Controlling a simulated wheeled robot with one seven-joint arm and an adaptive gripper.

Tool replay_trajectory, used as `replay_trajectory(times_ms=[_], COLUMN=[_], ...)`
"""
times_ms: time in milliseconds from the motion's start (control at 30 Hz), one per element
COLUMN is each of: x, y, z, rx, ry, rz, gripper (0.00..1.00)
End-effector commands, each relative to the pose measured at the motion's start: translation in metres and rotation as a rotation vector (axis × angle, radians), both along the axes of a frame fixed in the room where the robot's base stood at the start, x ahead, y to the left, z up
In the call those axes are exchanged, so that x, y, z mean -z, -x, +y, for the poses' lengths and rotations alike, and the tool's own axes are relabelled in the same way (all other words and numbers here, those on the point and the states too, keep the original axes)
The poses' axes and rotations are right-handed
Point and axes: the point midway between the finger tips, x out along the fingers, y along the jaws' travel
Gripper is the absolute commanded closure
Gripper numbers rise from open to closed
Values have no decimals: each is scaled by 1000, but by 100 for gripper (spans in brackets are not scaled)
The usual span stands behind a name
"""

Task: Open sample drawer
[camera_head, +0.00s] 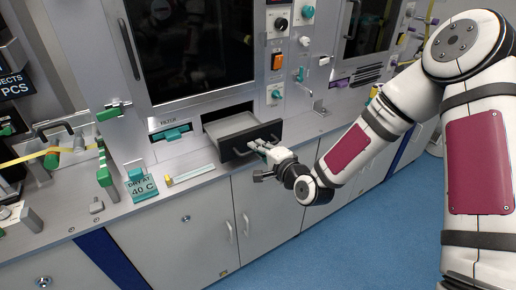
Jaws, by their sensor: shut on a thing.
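The sample drawer (228,144) is a dark grey front with a bar handle, set low in the machine under a large dark window. It stands pulled out, with its light interior showing behind the front. My gripper (259,147) is at the right part of the drawer's handle and is shut on it. The gripper's fingers are small in view, and part of the handle is hidden behind them. My white arm comes in from the right, its wrist in front of the cabinet doors.
A teal filter handle (176,134) sits left of the drawer. A "DRY AT 40 C" sign (141,189) and a yellow-tipped strip (190,175) lie on the counter (170,199) at left. Green-handled fixtures stand farther left. Blue floor (340,235) is open in front of the cabinets.

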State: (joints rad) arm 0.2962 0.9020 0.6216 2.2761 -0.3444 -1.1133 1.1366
Motion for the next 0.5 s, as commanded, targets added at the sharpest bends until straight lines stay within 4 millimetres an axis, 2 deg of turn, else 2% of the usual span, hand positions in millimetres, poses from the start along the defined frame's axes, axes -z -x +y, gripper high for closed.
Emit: replay_trajectory(times_ms=[33, 100, 500], x=[1, 1, -1], y=[0, 0, 5], z=[0, 0, -4], rx=[0, 0, 1], ry=[1, 1, 1], rz=[2, 2, 2], gripper=[84, 70, 70])
